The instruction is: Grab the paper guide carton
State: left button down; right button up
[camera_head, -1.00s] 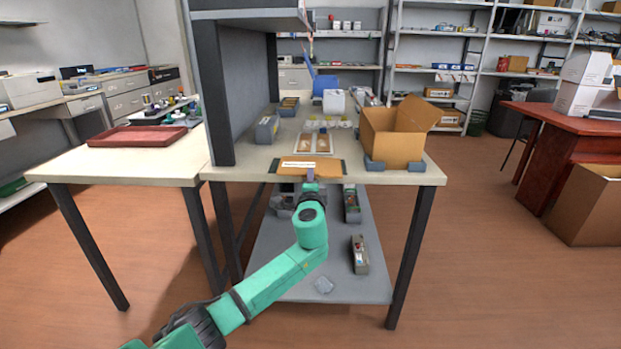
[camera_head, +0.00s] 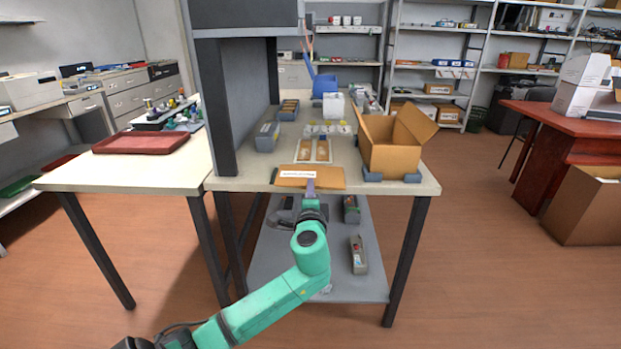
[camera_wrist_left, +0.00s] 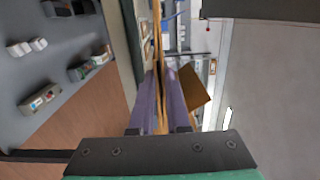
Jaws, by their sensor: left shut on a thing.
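The paper guide carton (camera_head: 325,183) is a flat brown carton with a white label, at the front edge of the middle table in the head view. My left gripper (camera_head: 310,187) is shut on its near edge. In the left wrist view the purple fingers of the left gripper (camera_wrist_left: 163,100) stand on both sides of the carton (camera_wrist_left: 157,45), seen edge-on as a thin brown strip. The carton seems raised a little and juts towards me; any gap to the table is hard to judge. My right gripper is not in view.
An open cardboard box (camera_head: 390,160) stands right of the carton, between blue-grey blocks. Two pale trays (camera_head: 314,149) lie behind it. A dark upright panel (camera_head: 222,110) rises on the left. A red tray (camera_head: 140,142) lies on the left table. A grey shelf (camera_head: 320,275) is below.

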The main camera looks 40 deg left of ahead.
pick_arm(q)
jog(key=s+d+r+p, duration=0.2)
jog(key=s+d, duration=0.2)
jog(key=s, duration=0.1)
jog(key=shift+s+d+r, duration=0.15)
jog(key=shift+r, duration=0.05)
